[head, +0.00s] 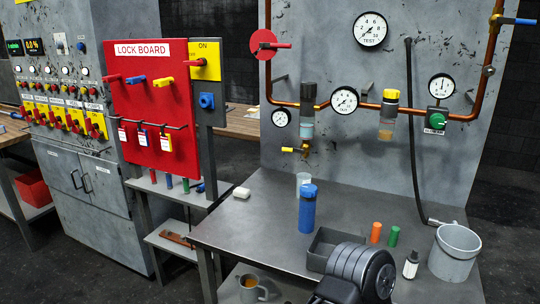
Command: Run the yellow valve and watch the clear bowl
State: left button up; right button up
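A small yellow valve (303,150) sits on the grey panel below a black-topped filter unit (308,95). Under that black top hangs a clear bowl (306,130) with pale blue liquid. A second filter unit with a yellow cap (391,95) hangs to the right, its bowl (386,128) holding something amber.
On the metal bench (240,232) stand a blue bottle (308,212), a dark tray (330,246), orange (376,232) and green (394,236) cylinders and a grey bucket (454,252). A hose (412,130) hangs before the panel. A red lock board (140,95) stands left.

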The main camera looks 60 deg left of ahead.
aim_at(302, 151)
jog(key=j+u, duration=0.2)
jog(key=j, duration=0.25)
jog(key=j+u, duration=0.25)
jog(key=j, duration=0.25)
jog(key=i+j+u, duration=0.2)
jog(key=j, duration=0.2)
jog(key=i+j+u, duration=0.2)
jog(key=j, duration=0.25)
jog(key=j+u, duration=0.25)
jog(key=j, duration=0.2)
jog(key=k+j+z, duration=0.15)
jog(key=z, duration=0.15)
jog(key=k, duration=0.05)
